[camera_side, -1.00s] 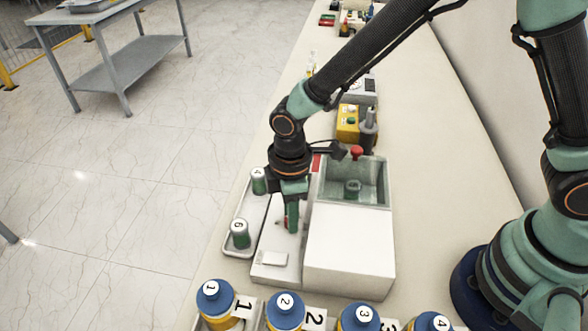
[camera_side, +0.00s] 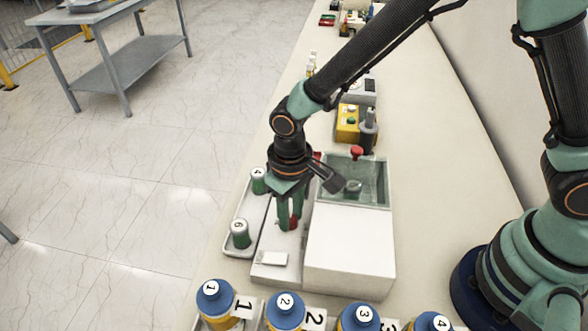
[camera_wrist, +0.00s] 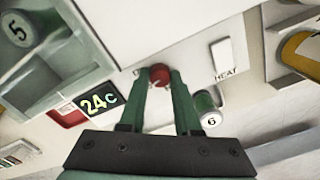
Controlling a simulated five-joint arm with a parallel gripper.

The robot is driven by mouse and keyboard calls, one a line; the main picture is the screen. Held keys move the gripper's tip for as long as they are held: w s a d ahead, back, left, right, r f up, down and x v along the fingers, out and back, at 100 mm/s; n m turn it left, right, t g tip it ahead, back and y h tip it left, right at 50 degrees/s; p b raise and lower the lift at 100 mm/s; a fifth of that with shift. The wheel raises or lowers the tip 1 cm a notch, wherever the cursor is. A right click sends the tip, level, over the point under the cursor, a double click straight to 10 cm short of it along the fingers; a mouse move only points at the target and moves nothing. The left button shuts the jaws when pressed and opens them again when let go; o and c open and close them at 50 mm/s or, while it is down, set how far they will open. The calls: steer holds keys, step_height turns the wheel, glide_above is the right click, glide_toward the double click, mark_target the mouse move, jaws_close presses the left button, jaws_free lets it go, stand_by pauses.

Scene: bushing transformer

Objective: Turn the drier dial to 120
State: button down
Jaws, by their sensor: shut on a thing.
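The red drier dial (camera_wrist: 160,73) is between my gripper's (camera_wrist: 160,80) two green fingers, which are shut on it. In the side view my gripper (camera_side: 290,222) points down at the drier's low front panel, and a little of the red dial (camera_side: 294,222) shows there. The drier (camera_side: 348,250) is a white box with an open chamber. Its display (camera_wrist: 99,99) reads 24 C in the wrist view. A white switch (camera_wrist: 228,58) marked HEAT is near the dial. The dial's scale and pointer cannot be made out.
A bottle marked 5 (camera_wrist: 18,30) stands in the drier's chamber. A tray (camera_side: 236,253) beside the drier holds bottles marked 4 (camera_side: 258,181) and 6 (camera_side: 240,235). Several blue-capped numbered bottles (camera_side: 285,308) stand along the front. A yellow box (camera_side: 347,122) is behind the drier.

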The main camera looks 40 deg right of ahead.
steer(key=m, duration=0.4)
steer(key=shift+m, duration=2.2)
steer(key=c, duration=0.6)
jaws_free()
